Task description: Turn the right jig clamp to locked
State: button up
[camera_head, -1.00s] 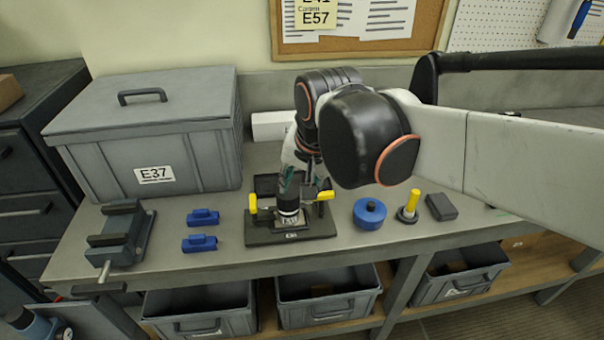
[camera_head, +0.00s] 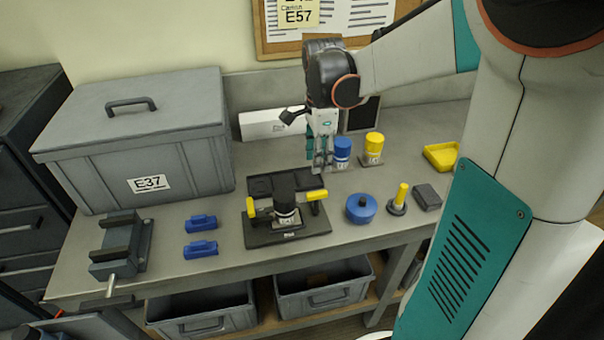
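The black turret plate jig (camera_head: 259,235) sits on the bench with an upright dark cylindrical part (camera_head: 286,190) in its middle. The right jig clamp (camera_head: 317,194) has a yellow handle that points roughly sideways and slightly back. The left jig clamp (camera_head: 250,207) has a yellow handle that stands at a steeper angle. My gripper (camera_head: 320,168) points down behind and just right of the jig, apart from the right clamp. Nothing shows held in it. Its fingers are too small to tell whether they are open.
Blue (camera_head: 342,151) and yellow (camera_head: 374,147) cylinders stand close right of my gripper. A blue round part (camera_head: 361,208), a yellow-handled peg (camera_head: 400,198) and a dark block (camera_head: 427,197) lie right of the jig. Blue blocks (camera_head: 201,249) and a vise (camera_head: 120,245) are left.

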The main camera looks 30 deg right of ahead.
aim_at(317, 193)
notch_tip(317, 193, down, 12)
jog(key=b, duration=0.2)
jog(key=shift+r+b, duration=0.1)
jog(key=shift+b, duration=0.2)
jog(key=shift+c, duration=0.6)
grip_shut()
